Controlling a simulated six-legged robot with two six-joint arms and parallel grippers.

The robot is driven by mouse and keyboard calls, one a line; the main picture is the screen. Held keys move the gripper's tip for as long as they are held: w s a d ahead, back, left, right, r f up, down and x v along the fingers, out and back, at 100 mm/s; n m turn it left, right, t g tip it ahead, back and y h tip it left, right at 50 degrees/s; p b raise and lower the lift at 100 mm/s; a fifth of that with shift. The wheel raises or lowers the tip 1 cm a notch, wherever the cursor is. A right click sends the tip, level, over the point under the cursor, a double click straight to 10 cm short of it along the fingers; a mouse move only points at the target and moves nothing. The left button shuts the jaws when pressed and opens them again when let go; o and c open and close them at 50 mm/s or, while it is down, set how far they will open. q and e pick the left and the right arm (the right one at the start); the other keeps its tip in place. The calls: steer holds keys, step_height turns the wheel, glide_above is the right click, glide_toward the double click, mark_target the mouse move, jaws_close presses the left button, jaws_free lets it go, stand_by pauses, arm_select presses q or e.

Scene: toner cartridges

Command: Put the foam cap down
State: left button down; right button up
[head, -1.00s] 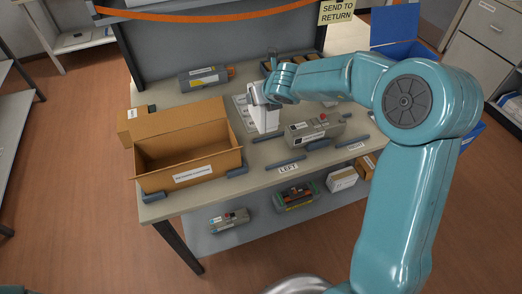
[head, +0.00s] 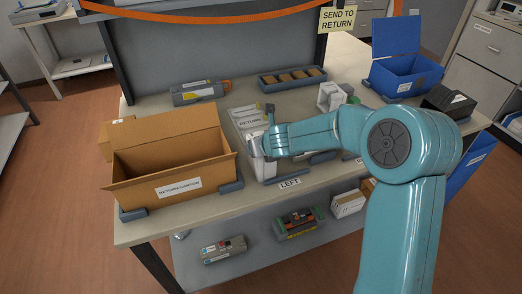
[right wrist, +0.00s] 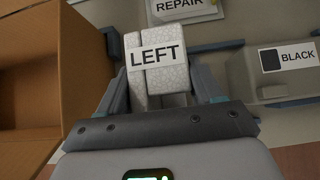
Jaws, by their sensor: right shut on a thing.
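My right gripper (head: 266,143) is shut on a white speckled foam cap (head: 257,168). In the right wrist view the foam cap (right wrist: 170,72) sits between the two fingers, with a "LEFT" label facing the camera. In the head view it is upright near the front of the bench, right of the cardboard carton and behind the bench's "LEFT" label (head: 289,183). My gripper and arm hide part of it. I cannot tell whether its bottom touches the bench. A second white foam piece (head: 330,97) stands at the back right. My left gripper is not in view.
The open return carton (head: 178,187) stands close on the left. A grey cartridge labelled "BLACK" (right wrist: 280,70) lies close on the right. Another cartridge (head: 200,92) and a divided tray (head: 292,78) are at the back. A blue bin (head: 405,78) stands far right.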

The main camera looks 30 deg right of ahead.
steer(key=shift+s, duration=0.15)
steer(key=shift+f, duration=0.15)
steer(key=o, duration=1)
steer(key=shift+r, duration=0.2)
steer(key=shift+r, duration=0.3)
steer(key=p+v, duration=0.3)
steer(key=v, duration=0.8)
steer(key=shift+s+a+r+p, duration=0.15)
steer(key=shift+s+a+p, duration=0.05)
steer(key=shift+s+p, duration=0.1)
